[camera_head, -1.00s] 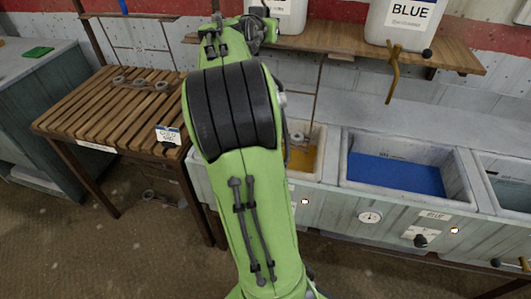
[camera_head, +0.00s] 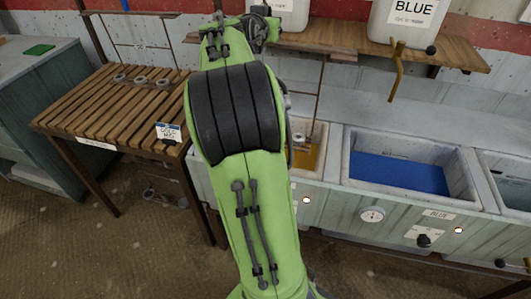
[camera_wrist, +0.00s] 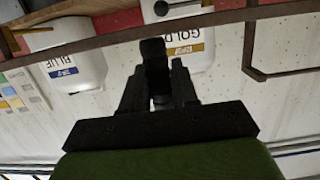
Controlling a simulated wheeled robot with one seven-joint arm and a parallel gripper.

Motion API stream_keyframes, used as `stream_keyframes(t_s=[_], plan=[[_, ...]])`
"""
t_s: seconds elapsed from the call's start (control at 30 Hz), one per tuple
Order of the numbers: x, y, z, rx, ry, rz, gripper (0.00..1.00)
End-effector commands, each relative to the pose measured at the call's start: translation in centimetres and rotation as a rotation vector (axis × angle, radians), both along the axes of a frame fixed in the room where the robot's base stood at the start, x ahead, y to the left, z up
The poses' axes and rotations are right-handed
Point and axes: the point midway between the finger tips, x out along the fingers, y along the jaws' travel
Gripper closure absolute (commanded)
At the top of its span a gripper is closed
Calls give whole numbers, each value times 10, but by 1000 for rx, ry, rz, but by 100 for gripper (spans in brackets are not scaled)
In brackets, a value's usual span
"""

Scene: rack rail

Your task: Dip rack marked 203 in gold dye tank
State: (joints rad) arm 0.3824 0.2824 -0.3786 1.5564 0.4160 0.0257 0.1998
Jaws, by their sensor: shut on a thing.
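In the wrist view my gripper (camera_wrist: 157,78) is shut on a dark upright piece (camera_wrist: 153,50), which looks like the top of a rack; no number is readable on it. In the head view my arm hides the gripper. A thin brown rod (camera_head: 320,90) hangs down beside the arm, with small grey pieces at its lower end, over or in the gold dye tank (camera_head: 303,172). I cannot tell whether they touch the dye. The left part of this tank is behind my arm. A gold-labelled jug (camera_wrist: 198,52) stands behind the gripper in the wrist view.
The blue dye tank (camera_head: 345,182) is just right of the gold one. A blue-labelled jug (camera_head: 402,20) stands on the wooden shelf (camera_head: 440,52) above.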

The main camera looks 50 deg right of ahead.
Motion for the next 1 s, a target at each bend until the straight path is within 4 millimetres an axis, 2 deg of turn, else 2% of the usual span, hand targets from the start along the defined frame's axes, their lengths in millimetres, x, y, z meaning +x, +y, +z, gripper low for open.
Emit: stream_keyframes(t_s=[0.03, 0.1, 1.0], plan=[[0, 0, -16, -2, -1, 0, 100], [0, 0, -27, -2, -1, 0, 100], [0, 0, -155, -1, 2, -1, 100]])
